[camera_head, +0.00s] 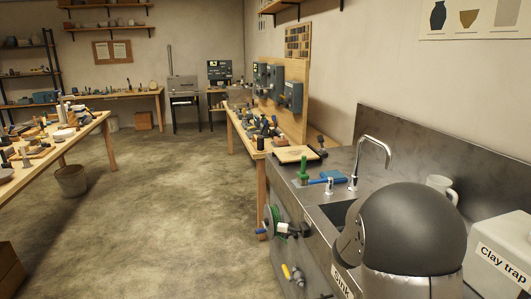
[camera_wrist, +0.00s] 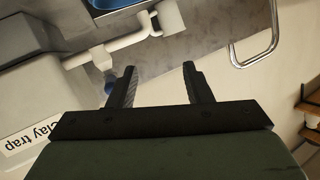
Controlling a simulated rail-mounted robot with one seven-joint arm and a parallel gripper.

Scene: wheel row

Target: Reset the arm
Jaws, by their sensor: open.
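My gripper (camera_wrist: 159,68) shows in the wrist view with its two dark fingers apart and nothing between them. A grey and white surface lies behind the fingers. A small dark blue thing (camera_wrist: 111,86) shows partly behind the left finger; I cannot tell whether it touches. The gripper's fingers are not visible in the head view.
In the head view a steel sink counter (camera_head: 345,160) with a curved tap (camera_head: 375,141) runs along the right, with the clay trap (camera_head: 503,250) at its end. A white pipe (camera_wrist: 110,47) and metal bar (camera_wrist: 254,60) show in the wrist view. The left-centre floor (camera_head: 170,205) is clear.

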